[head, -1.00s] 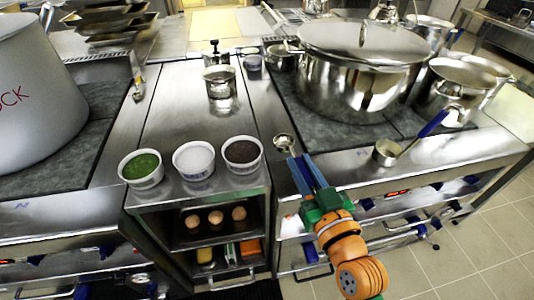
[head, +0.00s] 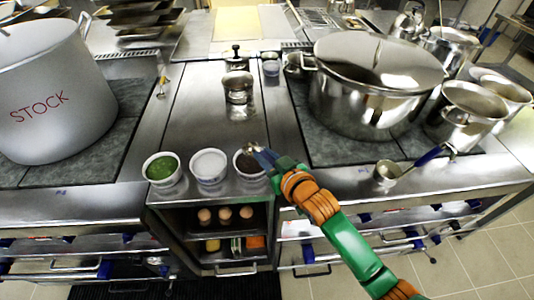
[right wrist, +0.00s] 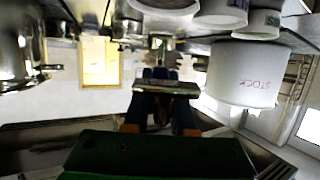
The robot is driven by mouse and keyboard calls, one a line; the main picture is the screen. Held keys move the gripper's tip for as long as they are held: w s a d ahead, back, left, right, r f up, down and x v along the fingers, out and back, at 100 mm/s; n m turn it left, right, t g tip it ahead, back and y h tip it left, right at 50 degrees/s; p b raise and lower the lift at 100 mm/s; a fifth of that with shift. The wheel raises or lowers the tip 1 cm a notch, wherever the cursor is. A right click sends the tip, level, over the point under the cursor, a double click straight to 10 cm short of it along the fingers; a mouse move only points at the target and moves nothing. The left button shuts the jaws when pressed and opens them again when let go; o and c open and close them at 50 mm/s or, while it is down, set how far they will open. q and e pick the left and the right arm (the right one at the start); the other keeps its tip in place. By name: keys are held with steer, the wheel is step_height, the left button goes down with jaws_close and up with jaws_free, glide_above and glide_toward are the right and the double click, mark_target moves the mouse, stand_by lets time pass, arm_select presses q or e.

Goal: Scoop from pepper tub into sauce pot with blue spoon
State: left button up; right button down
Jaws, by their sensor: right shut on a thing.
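The pepper tub (head: 249,172) is a white cup with dark contents, the rightmost of three tubs at the front of the middle counter. My right gripper (head: 277,160) is shut on the blue spoon, whose metal bowl (head: 256,148) is over the dark tub's rim area. I cannot tell whether the bowl is inside the contents. The hand hides most of the spoon's handle. In the right wrist view the fingers (right wrist: 160,95) show below pale tub undersides. An open steel pot (head: 462,118) on the right may be the sauce pot; its contents are unclear. My left gripper is not in view.
A green-filled tub (head: 162,176) and a white-filled tub (head: 209,177) stand left of the pepper. A large lidded pot (head: 350,108) is on the right stove, and a stockpot (head: 60,115) on the left. A blue-handled ladle (head: 386,171) lies at the right front edge.

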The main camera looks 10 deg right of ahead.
steer(key=shift+d+f+b, duration=0.2)
steer(key=shift+f+b, duration=0.05)
steer(key=shift+b, duration=0.1)
steer(key=shift+f+b, duration=0.35)
steer(key=shift+b, duration=0.05)
step_height(320, 180, down, 6)
steer(key=b, duration=0.5)
steer(key=shift+f+b, duration=0.45)
steer(key=shift+b, duration=0.05)
steer(key=shift+w+a, duration=0.1)
steer(key=shift+w+a, duration=0.25)
steer(key=shift+w, duration=0.2)
